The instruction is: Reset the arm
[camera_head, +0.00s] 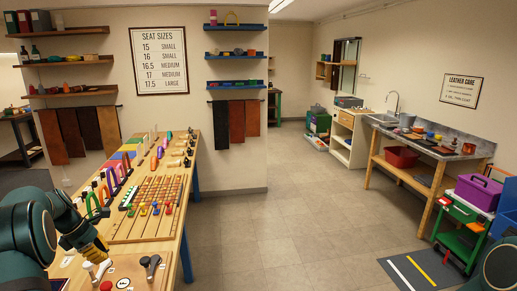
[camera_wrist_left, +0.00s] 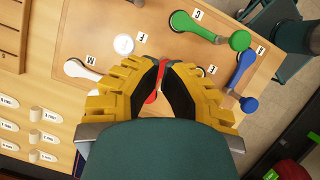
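My left gripper (camera_head: 98,246) has yellow fingers and hangs over the near end of the long wooden table (camera_head: 150,240). In the left wrist view its fingertips (camera_wrist_left: 163,66) are close together with a narrow gap. A red piece (camera_wrist_left: 155,82) shows between and beneath the fingers; whether they touch it I cannot tell. White (camera_wrist_left: 82,70), green (camera_wrist_left: 195,25) and blue (camera_wrist_left: 246,66) handled pieces lie on the board around the gripper, with letter labels. Of my right arm only a dark green part shows at the lower right in the head view; its gripper is out of view.
Pegs and coloured loops stand along the table, beside a slatted rack (camera_head: 150,205). A sink counter (camera_head: 430,146) and a green cart (camera_head: 462,212) stand right. The middle floor is clear.

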